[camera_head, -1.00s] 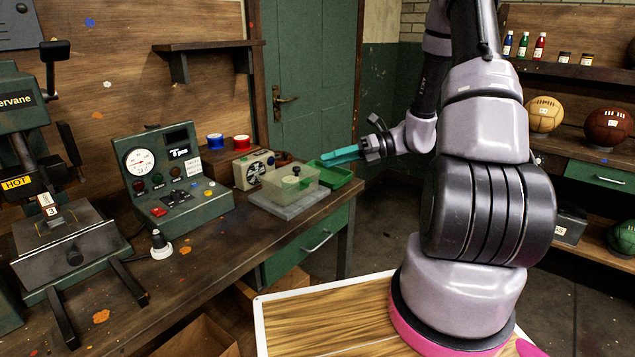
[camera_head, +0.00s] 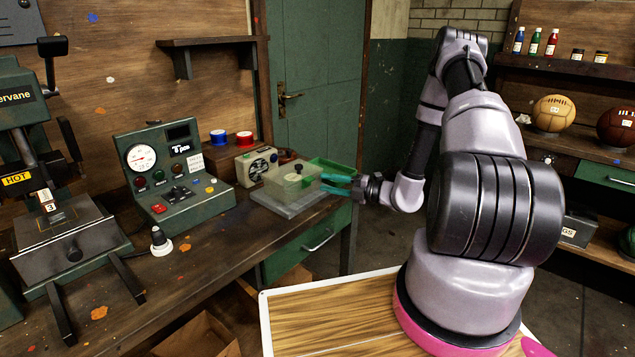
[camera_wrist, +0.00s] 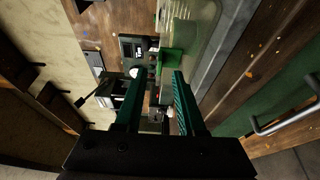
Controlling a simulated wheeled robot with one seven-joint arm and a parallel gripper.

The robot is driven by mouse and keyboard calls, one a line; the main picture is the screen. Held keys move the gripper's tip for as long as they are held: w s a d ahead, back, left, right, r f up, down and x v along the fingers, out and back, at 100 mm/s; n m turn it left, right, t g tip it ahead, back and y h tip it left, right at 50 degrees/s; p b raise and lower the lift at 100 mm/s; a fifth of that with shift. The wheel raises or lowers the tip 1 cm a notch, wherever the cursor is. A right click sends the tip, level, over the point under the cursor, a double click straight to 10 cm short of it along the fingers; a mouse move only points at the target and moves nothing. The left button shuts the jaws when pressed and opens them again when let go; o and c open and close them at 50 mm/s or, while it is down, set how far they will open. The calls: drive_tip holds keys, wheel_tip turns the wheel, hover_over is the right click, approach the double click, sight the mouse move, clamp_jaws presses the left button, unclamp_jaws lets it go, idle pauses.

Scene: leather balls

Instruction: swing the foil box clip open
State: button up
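The foil box (camera_head: 290,187) is a pale see-through box with a dark knob on top, standing on a grey plate on the bench. It also shows at the top of the wrist view (camera_wrist: 204,30). A green piece (camera_wrist: 171,60), which looks like its clip, sits on the near side of the box, just beyond my fingertips. My gripper (camera_head: 326,184) has two teal fingers, apart and empty, to the right of the box. In the wrist view my gripper (camera_wrist: 158,78) is open, with the green piece ahead of the gap, nearer the right finger. I cannot tell whether a finger touches it.
A green tray (camera_head: 343,169) lies close behind the box. A cream device with a fan grille (camera_head: 257,165) and a green control panel (camera_head: 176,180) stand to its left. A drawer handle (camera_head: 318,240) juts out below the bench edge.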

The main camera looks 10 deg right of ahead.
sight(313, 180)
drive_tip(key=shift+x, duration=1.95)
clamp_jaws()
drive_tip(key=shift+s+f, duration=0.1)
drive_tip(key=shift+f, duration=0.05)
drive_tip(key=y, duration=0.1)
drive_tip(key=f+n+t+y, duration=0.1)
drive_tip(key=y, duration=0.1)
drive_tip(key=shift+s+d+f+n+t, duration=0.25)
drive_tip(key=shift+s+d+n+t, duration=0.05)
drive_tip(key=shift+t, duration=0.1)
drive_tip(key=shift+s+f+n+t+y, duration=0.15)
drive_tip(key=shift+f+n+y, duration=0.2)
drive_tip(key=shift+n+y, duration=0.4)
drive_tip(key=shift+f+n+t+y, duration=0.15)
drive_tip(key=shift+f+n+y, duration=0.25)
drive_tip(key=shift+y, duration=0.55)
drive_tip(key=shift+n, duration=0.25)
